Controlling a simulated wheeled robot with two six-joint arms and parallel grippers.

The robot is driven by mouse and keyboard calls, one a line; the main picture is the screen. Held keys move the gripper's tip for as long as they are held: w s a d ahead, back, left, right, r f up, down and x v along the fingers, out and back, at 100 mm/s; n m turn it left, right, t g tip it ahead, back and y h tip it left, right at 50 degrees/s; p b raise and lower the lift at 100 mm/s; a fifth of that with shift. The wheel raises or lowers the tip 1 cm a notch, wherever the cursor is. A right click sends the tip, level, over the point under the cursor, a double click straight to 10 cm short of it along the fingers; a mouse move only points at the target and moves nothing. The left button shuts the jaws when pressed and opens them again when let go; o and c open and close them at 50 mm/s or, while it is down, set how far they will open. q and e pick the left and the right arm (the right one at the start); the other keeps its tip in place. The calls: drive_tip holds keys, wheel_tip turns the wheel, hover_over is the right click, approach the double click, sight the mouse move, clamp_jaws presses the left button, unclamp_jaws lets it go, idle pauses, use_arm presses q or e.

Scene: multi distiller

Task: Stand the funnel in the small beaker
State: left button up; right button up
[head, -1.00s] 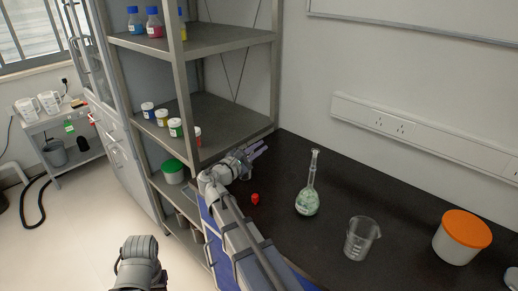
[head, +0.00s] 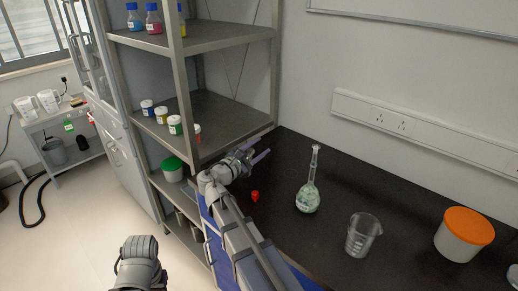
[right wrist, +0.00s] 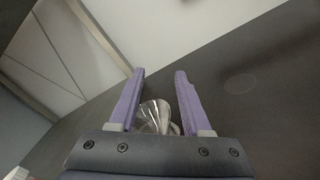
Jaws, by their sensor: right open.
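The clear glass funnel (right wrist: 153,115) shows in the right wrist view, low between the two purple fingers of my right gripper (right wrist: 158,88). The fingers are open and spread to either side of it, and I cannot tell whether either touches it. In the head view my right gripper (head: 258,158) is over the back left of the dark bench, beside the shelf rack. The clear beaker (head: 361,238) stands upright and apart on the bench, to the right of the gripper, and looks empty. My left gripper is out of view.
A flask (head: 307,199) with pale green contents stands between my right gripper and the beaker. A small red stopper (head: 255,196) lies near the gripper. A white tub with an orange lid (head: 466,229) stands right of the beaker. The metal shelf rack (head: 232,110) is close on the left.

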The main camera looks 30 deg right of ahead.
drive_tip(key=shift+v, duration=3.9)
